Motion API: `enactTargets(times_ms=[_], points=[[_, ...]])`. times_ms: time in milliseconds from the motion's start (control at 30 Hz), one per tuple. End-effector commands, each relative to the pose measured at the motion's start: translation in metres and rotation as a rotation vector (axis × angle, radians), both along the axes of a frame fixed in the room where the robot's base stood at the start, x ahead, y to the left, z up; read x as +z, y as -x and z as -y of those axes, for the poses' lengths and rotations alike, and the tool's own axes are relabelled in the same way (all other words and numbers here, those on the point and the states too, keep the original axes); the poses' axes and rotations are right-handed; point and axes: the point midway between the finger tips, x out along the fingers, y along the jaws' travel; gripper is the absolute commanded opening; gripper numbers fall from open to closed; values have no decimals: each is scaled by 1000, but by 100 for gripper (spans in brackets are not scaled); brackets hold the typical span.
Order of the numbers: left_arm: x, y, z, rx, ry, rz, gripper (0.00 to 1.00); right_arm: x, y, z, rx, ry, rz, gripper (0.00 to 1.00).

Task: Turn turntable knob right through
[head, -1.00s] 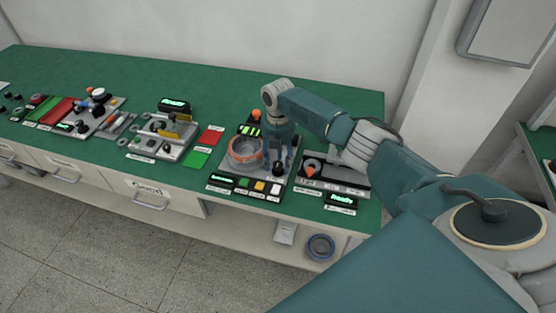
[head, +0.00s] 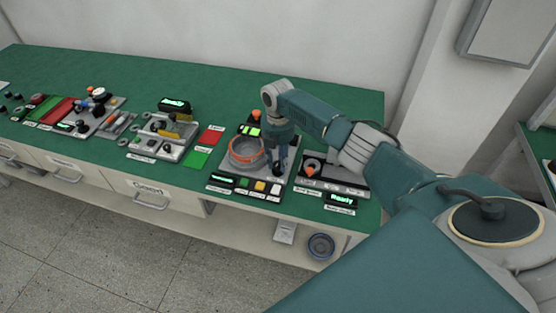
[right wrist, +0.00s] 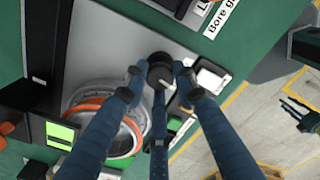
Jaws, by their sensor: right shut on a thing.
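The turntable (head: 233,157) is a grey round holder with an orange-edged ring on a light grey station plate. It also shows in the right wrist view (right wrist: 131,130), left of the fingers. A black round knob (right wrist: 160,66) with a pale pointer mark stands on the plate beside it. My right gripper (right wrist: 160,82) points down over the plate and its fingers are shut around the knob. In the head view the right gripper (head: 277,168) hides the knob. My left gripper is not in view.
Status display (head: 253,131) and orange lamp (head: 255,117) stand behind the turntable; buttons (head: 260,187) line its front. Another station with a "Ready" display (head: 341,199) is close at right. Red (head: 212,135) and green (head: 197,158) pads lie left. Green bench behind is clear.

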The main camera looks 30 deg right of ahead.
Motion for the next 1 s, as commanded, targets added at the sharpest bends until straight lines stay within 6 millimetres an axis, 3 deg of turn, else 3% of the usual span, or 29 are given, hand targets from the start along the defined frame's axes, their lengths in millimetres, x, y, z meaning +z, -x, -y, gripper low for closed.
enactTargets(times_ms=[1000], points=[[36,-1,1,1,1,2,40,4,-2,1,-962,-1,5,1]])
